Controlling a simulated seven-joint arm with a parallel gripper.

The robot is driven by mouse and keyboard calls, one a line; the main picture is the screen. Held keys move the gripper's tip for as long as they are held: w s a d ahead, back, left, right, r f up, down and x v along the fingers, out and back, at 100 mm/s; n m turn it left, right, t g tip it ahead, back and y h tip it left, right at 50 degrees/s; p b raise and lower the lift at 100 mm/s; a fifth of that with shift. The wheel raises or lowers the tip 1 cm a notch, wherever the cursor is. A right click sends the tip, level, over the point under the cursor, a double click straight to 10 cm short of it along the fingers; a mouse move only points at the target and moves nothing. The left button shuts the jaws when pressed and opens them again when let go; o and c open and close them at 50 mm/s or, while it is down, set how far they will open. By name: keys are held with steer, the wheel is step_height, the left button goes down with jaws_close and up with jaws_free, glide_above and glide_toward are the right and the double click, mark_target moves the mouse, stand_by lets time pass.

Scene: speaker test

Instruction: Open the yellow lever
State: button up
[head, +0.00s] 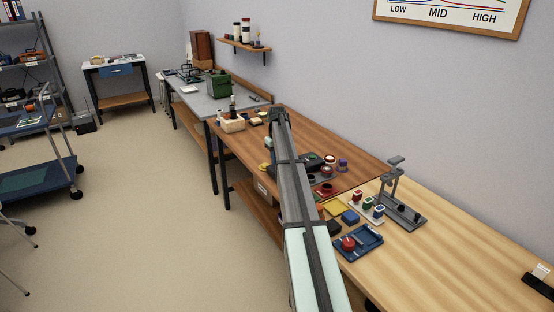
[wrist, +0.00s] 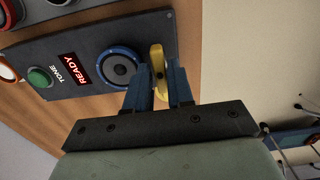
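The yellow lever (wrist: 157,62) shows in the wrist view at the right edge of a dark panel (wrist: 75,35), beside a round blue-rimmed speaker (wrist: 121,68). My gripper (wrist: 158,75) has its two blue fingers on either side of the lever. The lever fills the narrow gap between them, and its lower end lies between the fingers. In the head view my arm reaches away along the bench, and its far end (head: 278,116) is small there. I cannot make out the lever in the head view.
The panel also carries a READY display (wrist: 81,69) and a green button (wrist: 40,77). In the head view, a blue tray (head: 358,243) and a grey stand (head: 400,205) are on the bench right of my arm.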

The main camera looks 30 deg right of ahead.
steer(key=shift+o, duration=1.4)
step_height(320, 180, up, 14)
steer(key=shift+f, duration=0.15)
